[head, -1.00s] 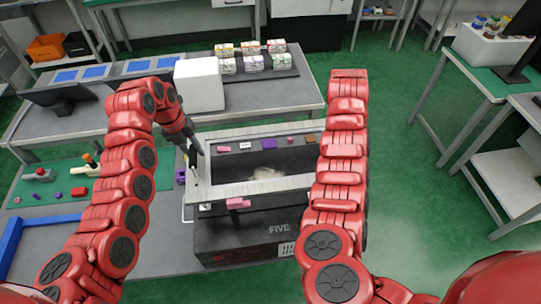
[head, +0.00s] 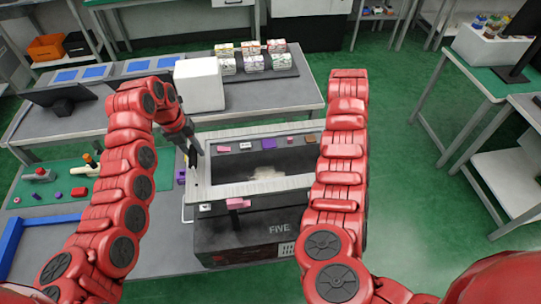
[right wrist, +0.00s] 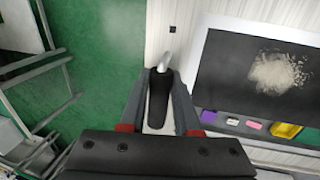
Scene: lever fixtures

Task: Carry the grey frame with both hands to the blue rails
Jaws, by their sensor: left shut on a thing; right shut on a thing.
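The grey frame (head: 265,187) is a pale rectangular rim around a dark opening, over a dark box marked FIVE. My left gripper (head: 197,152) is shut on the frame's left side in the head view. My right gripper is hidden behind my right arm in the head view. The blue rails (head: 14,240) lie on the grey bench at the lower left, apart from the frame.
Small coloured blocks (head: 268,143) sit along the frame's far side. A white box (head: 199,84) and several small packages (head: 252,62) stand on the back bench. A green mat (head: 45,190) with small parts lies left. Green floor (head: 420,200) is open at right.

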